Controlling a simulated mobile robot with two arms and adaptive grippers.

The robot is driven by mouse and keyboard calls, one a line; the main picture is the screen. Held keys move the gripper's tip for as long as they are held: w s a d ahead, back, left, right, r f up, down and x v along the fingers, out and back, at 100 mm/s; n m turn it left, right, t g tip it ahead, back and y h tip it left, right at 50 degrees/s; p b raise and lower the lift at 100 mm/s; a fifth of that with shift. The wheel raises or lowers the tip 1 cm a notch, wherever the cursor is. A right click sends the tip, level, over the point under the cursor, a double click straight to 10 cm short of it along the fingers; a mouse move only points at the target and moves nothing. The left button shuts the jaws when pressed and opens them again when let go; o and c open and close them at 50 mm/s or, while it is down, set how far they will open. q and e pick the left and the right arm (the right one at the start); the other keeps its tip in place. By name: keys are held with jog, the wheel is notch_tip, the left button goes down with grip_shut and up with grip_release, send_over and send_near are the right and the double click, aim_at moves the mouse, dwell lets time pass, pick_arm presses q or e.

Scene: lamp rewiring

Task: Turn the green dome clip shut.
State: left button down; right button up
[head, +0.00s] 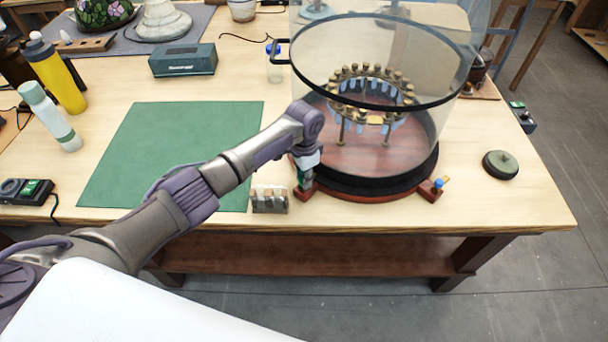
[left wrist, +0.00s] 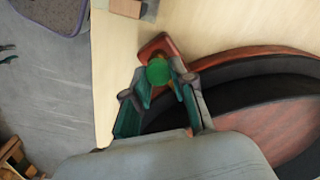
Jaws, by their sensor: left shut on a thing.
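The green dome clip (left wrist: 157,72) sits on a red-brown foot at the rim of the round dome base (left wrist: 240,62). My left gripper (left wrist: 160,80) has its two fingers on either side of the clip and is shut on it. In the head view my left gripper (head: 306,172) reaches down to the front left foot of the base, and it largely hides the clip there. The glass dome (head: 350,45) with its black ring stands over the base, around a ring of small posts. My right gripper is in neither view.
A blue clip (head: 438,184) is on the base's front right foot. A round dark knob piece (head: 500,164) lies at the right. The green mat (head: 170,150) is clear.

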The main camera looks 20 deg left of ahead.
pick_arm(q)
jog(key=shift+r+m, duration=0.1)
jog(key=shift+m, duration=0.4)
jog(key=c, duration=1)
grip_release()
jog(key=shift+o, duration=0.2)
notch_tip(320, 180, up, 12)
